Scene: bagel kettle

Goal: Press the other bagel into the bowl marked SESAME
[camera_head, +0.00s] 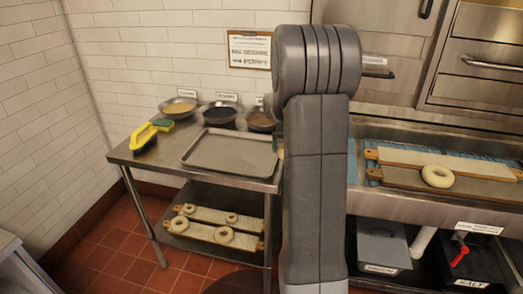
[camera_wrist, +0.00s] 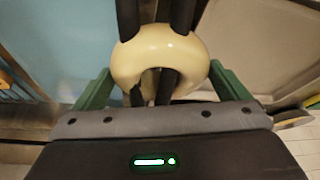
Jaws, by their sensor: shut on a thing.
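My gripper (camera_wrist: 156,22) is shut on a pale bagel (camera_wrist: 158,55) in the wrist view; dark fingers show above the ring and through its hole. My arm hides the gripper and this bagel in the head view. Three bowls stand at the back of the steel table: a left bowl with tan contents (camera_head: 178,108), a middle bowl with dark contents (camera_head: 220,113), and a right bowl with brown contents (camera_head: 261,121), partly behind my arm. Small cards stand behind them, too small to read surely. Another bagel (camera_head: 437,176) lies on a board at right.
An empty metal tray (camera_head: 230,153) lies on the table before the bowls. A yellow-handled brush (camera_head: 150,134) is at the left. Boards with several bagels (camera_head: 215,226) lie on the lower shelf. Boards (camera_head: 412,158) lie over the steel basin at right. A wall sign (camera_head: 249,50) hangs above.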

